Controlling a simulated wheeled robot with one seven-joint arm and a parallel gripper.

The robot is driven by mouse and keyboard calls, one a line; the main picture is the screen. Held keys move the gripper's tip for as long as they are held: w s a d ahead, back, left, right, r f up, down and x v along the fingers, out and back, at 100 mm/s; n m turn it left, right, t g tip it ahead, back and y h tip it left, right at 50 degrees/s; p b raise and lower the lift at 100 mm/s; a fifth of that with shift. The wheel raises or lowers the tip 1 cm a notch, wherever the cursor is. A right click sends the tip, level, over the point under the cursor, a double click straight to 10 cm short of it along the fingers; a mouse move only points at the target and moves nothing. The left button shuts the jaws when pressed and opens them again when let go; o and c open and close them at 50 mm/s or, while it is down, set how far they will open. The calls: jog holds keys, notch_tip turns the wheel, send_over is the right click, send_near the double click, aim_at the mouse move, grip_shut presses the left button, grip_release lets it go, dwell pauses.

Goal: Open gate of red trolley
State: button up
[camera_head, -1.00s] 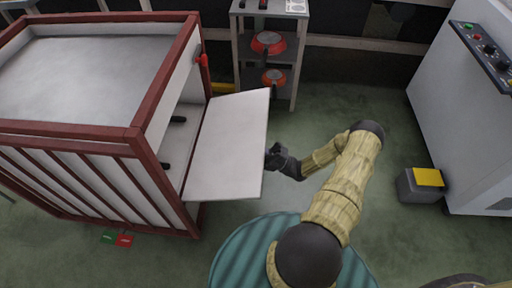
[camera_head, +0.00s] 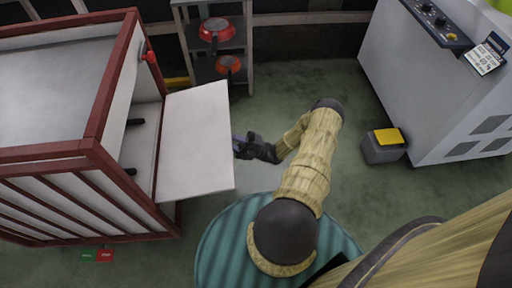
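The red trolley (camera_head: 100,125) has a dark red frame and a grey top, and fills the left of the view. Its white gate (camera_head: 195,145) stands swung outward from the trolley's right side, with the opening behind it partly visible. A red latch (camera_head: 150,57) sits on the trolley's upper right side. My gripper (camera_head: 239,147) is just right of the gate's outer edge, at about mid-height of the panel. The fingertips are small and dark, so I cannot tell whether they touch the gate or are open or shut.
A grey shelf (camera_head: 240,60) with red pans (camera_head: 217,29) stands behind the gate. A large grey machine (camera_head: 400,75) is at the right, with a grey pedal box with a yellow top (camera_head: 386,136) beside it. Green floor between them is clear.

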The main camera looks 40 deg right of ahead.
jog(key=v, duration=1.3)
jog(key=shift+s+d, duration=0.1)
jog(key=shift+d, duration=0.05)
